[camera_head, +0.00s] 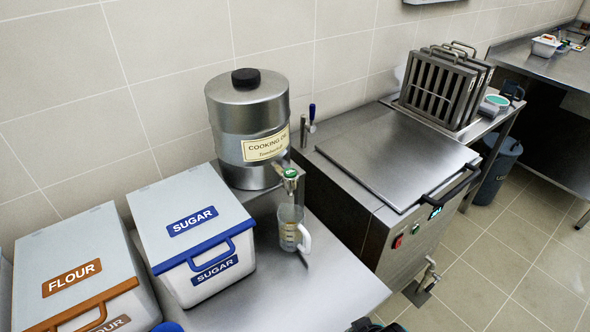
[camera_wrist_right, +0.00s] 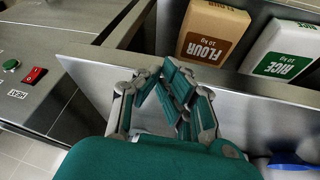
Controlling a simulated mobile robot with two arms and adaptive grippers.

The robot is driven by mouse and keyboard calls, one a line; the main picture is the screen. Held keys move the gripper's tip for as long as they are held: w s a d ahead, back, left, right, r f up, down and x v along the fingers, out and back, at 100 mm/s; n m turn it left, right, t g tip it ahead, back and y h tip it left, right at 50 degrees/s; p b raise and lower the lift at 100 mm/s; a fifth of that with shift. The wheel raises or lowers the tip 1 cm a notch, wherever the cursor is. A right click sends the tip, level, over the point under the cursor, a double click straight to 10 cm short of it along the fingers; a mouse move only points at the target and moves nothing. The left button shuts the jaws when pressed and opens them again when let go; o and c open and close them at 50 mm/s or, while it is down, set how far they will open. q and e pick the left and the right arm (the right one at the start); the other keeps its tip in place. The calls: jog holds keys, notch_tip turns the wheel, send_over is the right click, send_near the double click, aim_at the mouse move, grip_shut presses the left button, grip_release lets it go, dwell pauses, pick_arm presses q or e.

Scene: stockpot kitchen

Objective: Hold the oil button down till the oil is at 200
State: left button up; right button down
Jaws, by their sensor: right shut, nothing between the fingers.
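The steel cooking oil dispenser (camera_head: 247,115) stands on the counter against the wall, with a black knob on its lid. Its tap has a round green button (camera_head: 290,172) on top. A clear measuring jug (camera_head: 288,228) with a white handle stands upright below the tap. My right gripper (camera_wrist_right: 168,88) is shut and empty in the right wrist view, apart from the dispenser and jug, which that view does not show. My left gripper is not in view.
A sugar bin (camera_head: 196,280) and a flour bin (camera_head: 62,245) stand left of the dispenser. A fryer (camera_head: 400,160) with a lid and front handle is to the right. In the wrist view, a flour bag (camera_wrist_right: 212,32) and a rice bag (camera_wrist_right: 285,48) lie beyond the gripper.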

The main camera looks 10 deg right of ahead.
jog(key=w+a+r+n+t, duration=0.1)
jog(key=w+r+n+t, duration=0.1)
jog(key=w+r+t, duration=0.65)
jog(key=w+a+r+n+t, duration=0.1)
jog(key=w+r+n+t, duration=0.2)
jog(key=w+r, duration=0.95)
jog(key=w+a+r+n+g+y, duration=0.35)
jog(key=a+r+n+y, duration=0.55)
jog(key=n, duration=0.4)
jog(key=w+a+r+n+g+y, duration=0.2)
jog(key=w+a+r+n+y, duration=0.2)
jog(key=a+r+n+y, duration=0.65)
jog(key=w+d+f+n+g+h, duration=0.1)
jog(key=w+d+n+g+h, duration=0.1)
jog(key=d, duration=0.5)
jog(key=w+d+f+n+g+h, duration=0.2)
jog(key=d+n+g+h, duration=0.2)
jog(key=h, duration=0.5)
jog(key=d+n, duration=0.2)
jog(key=d, duration=0.1)
jog(key=shift+d, duration=0.2)
jog(key=shift+h, duration=0.25)
